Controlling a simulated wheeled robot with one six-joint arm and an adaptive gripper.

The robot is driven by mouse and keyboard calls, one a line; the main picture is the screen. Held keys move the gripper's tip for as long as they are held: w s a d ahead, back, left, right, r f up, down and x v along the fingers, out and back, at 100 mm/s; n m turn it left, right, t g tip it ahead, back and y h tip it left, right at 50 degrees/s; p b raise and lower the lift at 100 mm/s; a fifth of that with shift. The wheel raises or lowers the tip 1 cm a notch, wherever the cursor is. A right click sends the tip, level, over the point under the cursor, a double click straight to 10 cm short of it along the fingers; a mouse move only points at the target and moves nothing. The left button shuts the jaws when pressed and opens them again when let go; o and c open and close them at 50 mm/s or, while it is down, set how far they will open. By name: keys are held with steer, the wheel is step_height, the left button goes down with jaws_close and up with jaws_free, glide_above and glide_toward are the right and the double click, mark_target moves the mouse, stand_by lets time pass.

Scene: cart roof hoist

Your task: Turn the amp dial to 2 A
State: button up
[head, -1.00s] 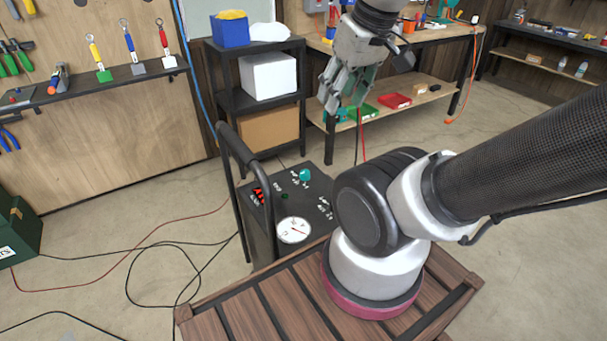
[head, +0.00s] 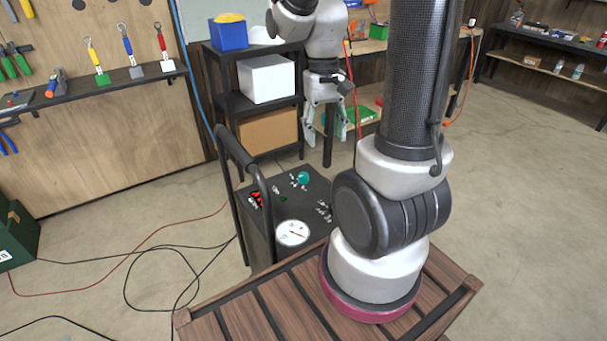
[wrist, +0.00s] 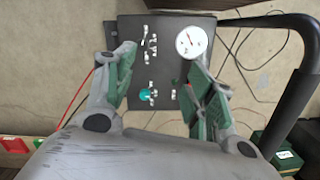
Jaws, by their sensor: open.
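The dark cart panel (head: 300,212) stands in front of my base. In the wrist view the teal knob (wrist: 145,94) lies between my fingers, nearer the left one, with the gauge (wrist: 191,42) above right. My gripper (head: 326,140) points down, open and empty, above and behind the panel, apart from it.
The cart's black handle (head: 243,155) rises at the panel's left side and shows at the right in the wrist view (wrist: 298,85). A black shelf (head: 262,107) with bins and boxes stands behind. Cables (head: 165,260) lie on the floor to the left.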

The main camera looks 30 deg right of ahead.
steer(key=w+d+f+m+g, duration=0.1)
steer(key=w+d+f+m, duration=0.1)
steer(key=w+f+m, duration=0.45)
steer(key=w+d+f+m, duration=0.1)
steer(key=w+f+m, duration=0.2)
steer(key=f, duration=0.7)
steer(key=m+t, duration=0.2)
steer(key=m, duration=0.6)
glide_above(304, 175)
steer(key=shift+s+a+f, duration=0.1)
steer(key=shift+s+f, duration=0.05)
steer(key=shift+f, duration=0.8)
steer(key=shift+w+f+m, duration=0.1)
steer(key=shift+w+m, duration=0.1)
steer(key=shift+m, duration=0.65)
step_height(304, 175, down, 8)
steer(key=shift+r, duration=0.2)
steer(key=c, duration=1)
